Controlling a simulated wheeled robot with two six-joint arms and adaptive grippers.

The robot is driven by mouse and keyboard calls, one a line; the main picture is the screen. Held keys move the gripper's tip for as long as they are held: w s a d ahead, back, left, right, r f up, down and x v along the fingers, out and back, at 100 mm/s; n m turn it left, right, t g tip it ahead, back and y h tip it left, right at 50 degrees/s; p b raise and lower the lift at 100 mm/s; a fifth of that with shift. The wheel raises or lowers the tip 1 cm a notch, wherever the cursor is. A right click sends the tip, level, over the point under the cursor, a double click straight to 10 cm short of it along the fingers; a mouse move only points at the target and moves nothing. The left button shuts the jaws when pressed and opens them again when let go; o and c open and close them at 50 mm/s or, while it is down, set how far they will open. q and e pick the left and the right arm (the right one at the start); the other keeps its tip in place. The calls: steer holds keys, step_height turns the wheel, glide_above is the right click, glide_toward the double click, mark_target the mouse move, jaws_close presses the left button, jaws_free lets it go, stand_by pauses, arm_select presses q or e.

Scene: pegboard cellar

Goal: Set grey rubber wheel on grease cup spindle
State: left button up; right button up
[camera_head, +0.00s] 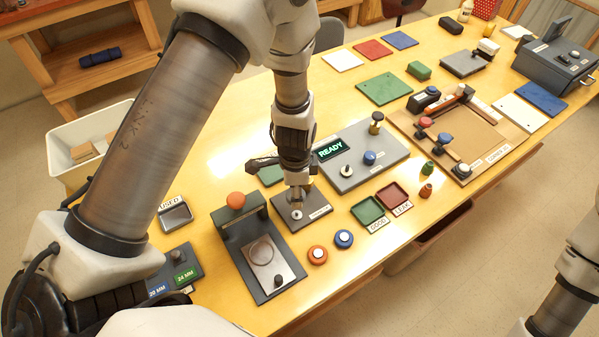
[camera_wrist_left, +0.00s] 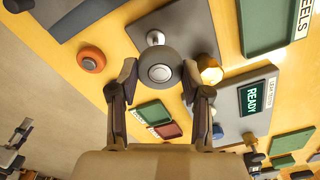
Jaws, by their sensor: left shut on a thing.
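The grey rubber wheel (camera_wrist_left: 160,70), with a pale hub, is held between the two fingertips of my left gripper (camera_wrist_left: 160,78). In the head view my left gripper (camera_head: 297,192) points down over a dark base plate (camera_head: 318,212) with a pale label. A silver spindle (camera_wrist_left: 155,37) stands on that plate, beside the wheel in the wrist view; the wheel appears apart from it. A brass piece (camera_wrist_left: 210,70) stands at the plate's edge. My right arm enters at the lower right of the head view; a small, unclear part, perhaps its gripper (camera_wrist_left: 18,135), shows in the wrist view.
An orange wheel (camera_head: 317,255) and a blue wheel (camera_head: 343,239) lie in front of the plate. A press-like fixture with an orange knob (camera_head: 235,200) stands left. The READY tester (camera_head: 368,158) stands right, with green (camera_head: 368,210) and red (camera_head: 394,198) trays before it.

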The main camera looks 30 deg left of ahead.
mark_target(297, 212)
arm_select(q)
steer(key=shift+s+d, duration=0.2)
steer(key=shift+d, duration=0.05)
steer(key=shift+d+f, duration=0.15)
steer(key=shift+d, duration=0.05)
steer(key=shift+f+b, duration=0.35)
steer(key=shift+b, duration=0.1)
steer(key=f+b, duration=0.1)
steer(key=f, duration=0.1)
steer(key=f+b, duration=0.1)
steer(key=f, duration=0.1)
steer(key=shift+a+b, duration=0.3)
steer(key=shift+b, duration=0.05)
steer(key=shift+d+f+b, duration=0.15)
steer(key=shift+d+b, duration=0.05)
steer(key=shift+b, duration=0.15)
arm_select(e)
steer(key=f, duration=0.4)
steer(key=shift+d, duration=0.25)
arm_select(q)
steer(key=shift+a, duration=0.1)
steer(key=shift+f+b, duration=0.1)
steer(key=shift+b, duration=0.4)
arm_select(e)
steer(key=shift+f, duration=0.5)
arm_select(q)
steer(key=shift+f+b, duration=0.75)
steer(key=shift+b, duration=0.6)
arm_select(e)
steer(key=shift+f, duration=1.35)
